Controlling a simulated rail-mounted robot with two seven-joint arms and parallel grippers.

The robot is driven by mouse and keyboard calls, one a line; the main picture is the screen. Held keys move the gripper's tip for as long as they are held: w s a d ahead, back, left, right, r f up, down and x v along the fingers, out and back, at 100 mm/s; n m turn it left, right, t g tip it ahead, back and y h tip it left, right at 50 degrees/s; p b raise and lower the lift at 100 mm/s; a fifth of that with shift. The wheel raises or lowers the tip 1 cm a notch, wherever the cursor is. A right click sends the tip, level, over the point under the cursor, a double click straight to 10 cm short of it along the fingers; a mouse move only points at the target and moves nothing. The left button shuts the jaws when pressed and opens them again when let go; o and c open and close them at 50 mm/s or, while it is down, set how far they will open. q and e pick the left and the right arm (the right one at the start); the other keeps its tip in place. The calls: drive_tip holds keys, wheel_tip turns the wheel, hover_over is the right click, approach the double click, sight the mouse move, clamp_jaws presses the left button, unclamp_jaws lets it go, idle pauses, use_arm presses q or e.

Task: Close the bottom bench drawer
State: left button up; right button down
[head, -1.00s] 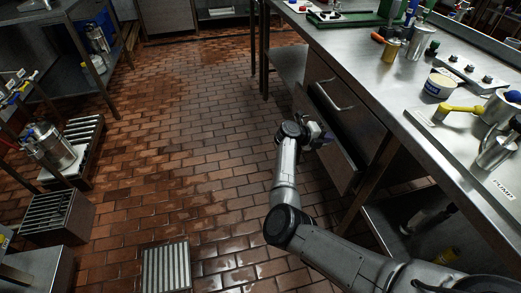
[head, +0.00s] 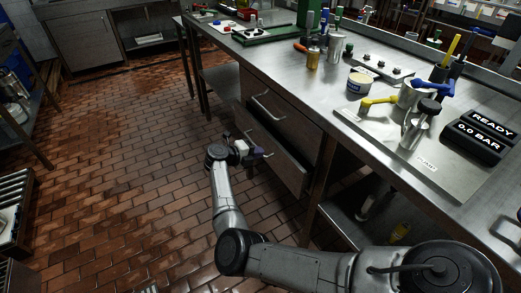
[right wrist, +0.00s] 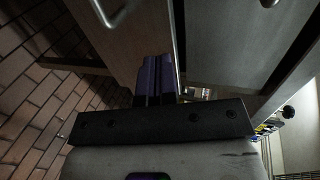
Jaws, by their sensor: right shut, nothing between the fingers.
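The bottom bench drawer (head: 284,168) stands partly open below the top drawer (head: 268,98), with a dark gap behind its front. My right gripper (head: 260,151) is shut and empty, at the outer face of the bottom drawer's front near its handle. In the right wrist view its purple fingertips (right wrist: 155,75) are together, close against a drawer front (right wrist: 128,45); I cannot tell whether they touch it. My left gripper is not in view.
The steel bench top (head: 290,65) above holds a white-labelled tub (head: 359,82), a yellow-handled valve (head: 378,102) and a display block (head: 478,136). A bench leg (head: 318,190) stands right of the drawer. The tiled floor (head: 130,150) on the left is clear.

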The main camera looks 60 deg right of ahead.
drive_tip(key=p+v, duration=0.2)
drive_tip(key=v, duration=0.5)
drive_tip(key=g+h+p, duration=0.2)
drive_tip(key=h, duration=0.1)
approach(286, 155)
drive_tip(key=b+x, duration=0.1)
drive_tip(key=x, duration=0.5)
drive_tip(key=shift+d+b, duration=0.15)
drive_tip(key=shift+b, duration=0.2)
drive_tip(key=shift+s+d, duration=0.35)
drive_tip(key=shift+d, duration=0.15)
drive_tip(key=shift+s+d, duration=0.1)
